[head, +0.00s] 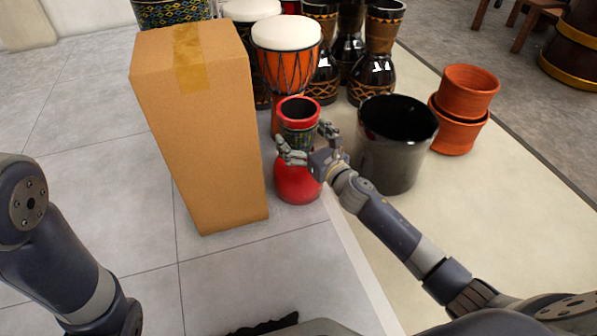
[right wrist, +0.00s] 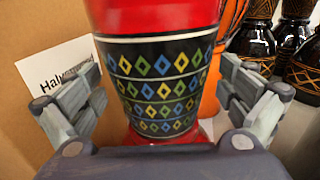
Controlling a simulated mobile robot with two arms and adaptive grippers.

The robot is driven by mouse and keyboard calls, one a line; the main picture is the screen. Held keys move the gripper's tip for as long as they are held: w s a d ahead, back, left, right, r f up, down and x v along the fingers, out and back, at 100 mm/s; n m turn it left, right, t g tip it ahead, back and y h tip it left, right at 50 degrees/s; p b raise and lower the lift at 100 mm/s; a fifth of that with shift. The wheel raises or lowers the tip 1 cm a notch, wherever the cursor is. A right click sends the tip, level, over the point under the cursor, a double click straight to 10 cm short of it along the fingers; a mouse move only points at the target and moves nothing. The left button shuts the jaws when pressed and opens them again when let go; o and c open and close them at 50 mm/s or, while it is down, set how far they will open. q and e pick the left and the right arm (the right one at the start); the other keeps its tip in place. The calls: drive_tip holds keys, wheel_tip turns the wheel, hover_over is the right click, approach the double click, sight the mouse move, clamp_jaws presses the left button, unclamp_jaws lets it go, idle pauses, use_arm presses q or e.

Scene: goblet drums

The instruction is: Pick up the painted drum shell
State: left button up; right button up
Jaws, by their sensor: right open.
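The painted drum shell stands upright on the floor. It has a red rim (head: 297,109), a dark band of coloured diamonds and a round red lower part (head: 296,184). My right gripper (head: 306,142) is open at its narrow middle, partly hiding it in the head view. In the right wrist view the diamond band of the drum shell (right wrist: 160,85) lies between the spread fingers of my right gripper (right wrist: 160,95). Gaps show on both sides, so the fingers look apart from it. My left gripper is out of view; only my left arm shows.
A tall cardboard box (head: 205,130) stands close on the left of the shell. A black pot (head: 393,155) stands close on the right, with stacked terracotta pots (head: 459,130) beyond. An orange drum (head: 287,65) and several dark goblet drums crowd behind. The floor in front is clear.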

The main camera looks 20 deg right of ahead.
drive_tip(key=shift+w+a, duration=0.15)
drive_tip(key=shift+w, duration=0.55)
drive_tip(key=shift+r, duration=0.1)
drive_tip(key=c, duration=1.8)
drive_tip(key=shift+r, duration=0.15)
drive_tip(key=c, duration=0.4)
drive_tip(key=shift+o, duration=0.2)
drive_tip(key=shift+r, duration=0.1)
